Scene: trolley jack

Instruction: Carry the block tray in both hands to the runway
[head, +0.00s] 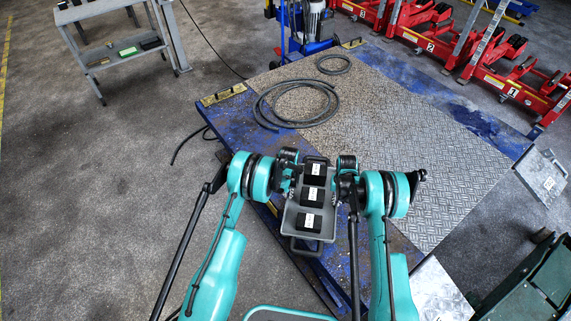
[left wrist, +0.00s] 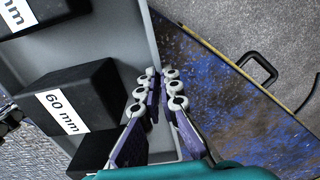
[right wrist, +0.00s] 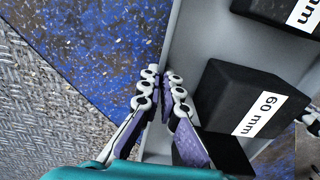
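The grey block tray (head: 290,216) is between my two grippers near the platform's front edge, with a handle at its near and far ends. It holds black blocks (head: 313,195) with white labels; one reads "60 mm" in the left wrist view (left wrist: 88,95). My left gripper (head: 292,178) has its fingers on either side of the tray's wall, closed on it. My right gripper (head: 338,184) pinches the opposite wall, as the right wrist view shows (right wrist: 160,78). I cannot tell whether the tray's underside touches the platform.
A worn blue platform (head: 350,75) with a gritty area and diamond plate (head: 425,150) extends ahead. Coiled hoses (head: 297,104) lie on it. Red jacks (head: 510,70) stand at the far right, a grey trolley (head: 115,45) at far left. A green case (head: 535,290) is at lower right.

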